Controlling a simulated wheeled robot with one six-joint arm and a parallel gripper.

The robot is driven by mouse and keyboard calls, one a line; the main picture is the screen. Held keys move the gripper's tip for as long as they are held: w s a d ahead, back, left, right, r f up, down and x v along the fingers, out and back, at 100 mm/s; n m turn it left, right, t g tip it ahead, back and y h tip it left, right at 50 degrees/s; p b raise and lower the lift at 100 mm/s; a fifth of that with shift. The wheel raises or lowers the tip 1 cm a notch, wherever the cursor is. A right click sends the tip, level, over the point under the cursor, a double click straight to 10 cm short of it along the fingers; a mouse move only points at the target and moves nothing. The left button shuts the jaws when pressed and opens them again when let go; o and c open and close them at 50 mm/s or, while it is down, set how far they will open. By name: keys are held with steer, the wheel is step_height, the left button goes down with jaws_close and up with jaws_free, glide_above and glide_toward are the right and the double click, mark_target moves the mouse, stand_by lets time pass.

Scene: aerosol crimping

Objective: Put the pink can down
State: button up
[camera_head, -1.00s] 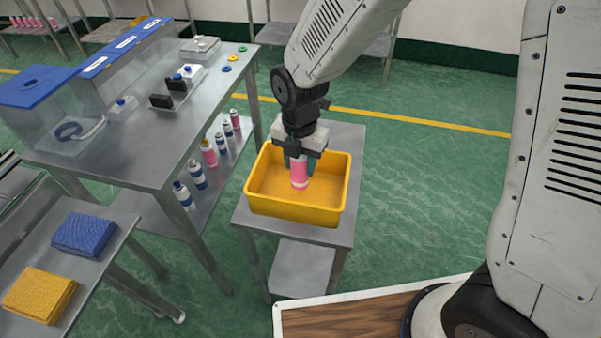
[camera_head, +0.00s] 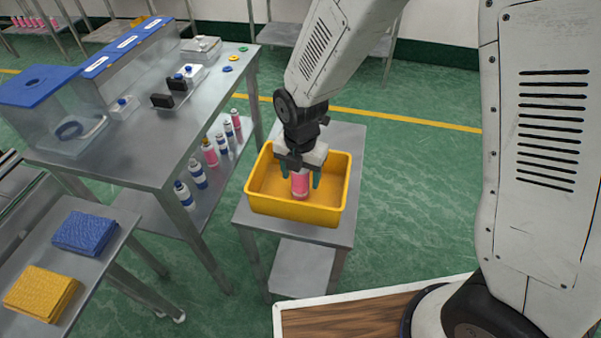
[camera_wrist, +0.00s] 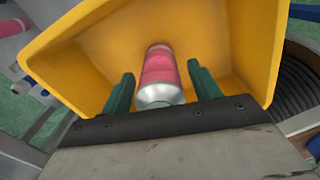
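The pink can (camera_head: 300,183) is inside the yellow bin (camera_head: 296,209), upright in the head view. In the wrist view the pink can (camera_wrist: 160,70) shows its silver end toward me, and the yellow bin (camera_wrist: 95,50) surrounds it. My gripper (camera_head: 300,176) is over the bin with its two green fingers on either side of the can. In the wrist view my gripper (camera_wrist: 160,76) is open, with a gap between each finger and the can. The can's base appears to be on the bin floor, but the contact is not clear.
The bin stands on a small metal table (camera_head: 341,145). A metal workbench (camera_head: 150,140) is to the left, with several cans on its lower shelf. Blue cloths (camera_head: 85,233) and yellow cloths (camera_head: 41,292) lie on a shelf at lower left. The bin walls are close around my gripper.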

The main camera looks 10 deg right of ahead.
step_height(320, 180, up, 12)
steer(key=shift+f, duration=0.1)
steer(key=shift+r, duration=0.3)
steer(key=shift+d+r+m, duration=0.25)
steer(key=shift+m, duration=0.05)
steer(key=s+d+r+m, duration=0.95)
steer(key=d+m, duration=0.35)
steer(key=m, duration=0.2)
steer(key=s+d+r+m, duration=0.1)
steer(key=s+d+m, duration=0.2)
steer(key=s+m, duration=0.2)
steer(key=s+d+r+m+t, duration=0.1)
steer(key=s+d+m, duration=0.3)
steer(key=m, duration=0.5)
steer(key=shift+s+r, duration=0.65)
steer(key=shift+s, duration=0.3)
